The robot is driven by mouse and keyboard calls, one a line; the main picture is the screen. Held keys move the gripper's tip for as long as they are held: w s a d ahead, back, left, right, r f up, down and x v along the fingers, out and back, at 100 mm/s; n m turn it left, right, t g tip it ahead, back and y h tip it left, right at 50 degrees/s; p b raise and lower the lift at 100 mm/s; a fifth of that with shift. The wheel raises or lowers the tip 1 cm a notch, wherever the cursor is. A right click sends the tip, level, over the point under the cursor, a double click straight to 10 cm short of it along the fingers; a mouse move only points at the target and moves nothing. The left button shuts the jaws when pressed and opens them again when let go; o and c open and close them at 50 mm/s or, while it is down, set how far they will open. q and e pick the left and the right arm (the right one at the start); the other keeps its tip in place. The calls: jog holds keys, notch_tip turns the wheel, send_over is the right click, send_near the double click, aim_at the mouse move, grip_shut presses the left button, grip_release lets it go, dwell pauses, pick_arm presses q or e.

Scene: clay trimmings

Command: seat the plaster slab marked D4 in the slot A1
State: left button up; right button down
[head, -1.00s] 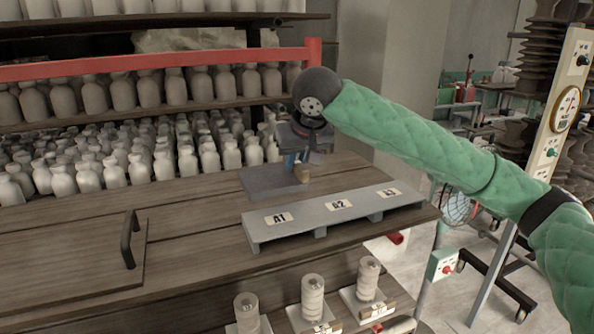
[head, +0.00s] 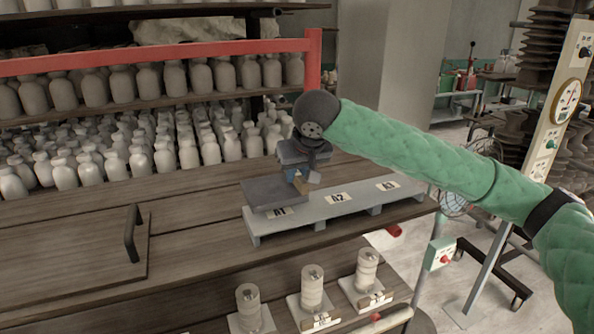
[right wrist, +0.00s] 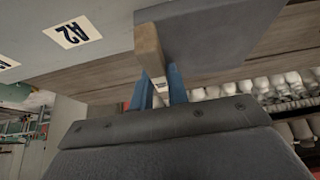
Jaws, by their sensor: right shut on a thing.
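A grey slab (head: 262,193) with a tan block at its right end is in my right gripper (head: 297,178). In the right wrist view the blue fingers (right wrist: 158,88) are shut on the tan block (right wrist: 150,48), and the slab (right wrist: 215,35) extends from it. A small mark on the block is too small to read. The light grey rack (head: 345,209) carries labels A1 (head: 280,212), A2 (head: 338,197) and A3 (head: 387,186). The slab's front edge reaches over the rack's back edge at A1, close above the label. I cannot tell whether they touch.
A board with a dark handle (head: 131,234) lies on the bench at left. Pale bottles (head: 190,155) crowd the shelves behind, under a red bar (head: 150,62). Pale spools (head: 312,285) stand on a lower shelf in front.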

jog(key=shift+f, duration=0.35)
jog(key=c, duration=1.4)
grip_release()
pick_arm(q)
jog(key=shift+s, duration=0.1)
pick_arm(e)
jog(key=shift+o, duration=0.2)
jog(key=shift+r, duration=0.1)
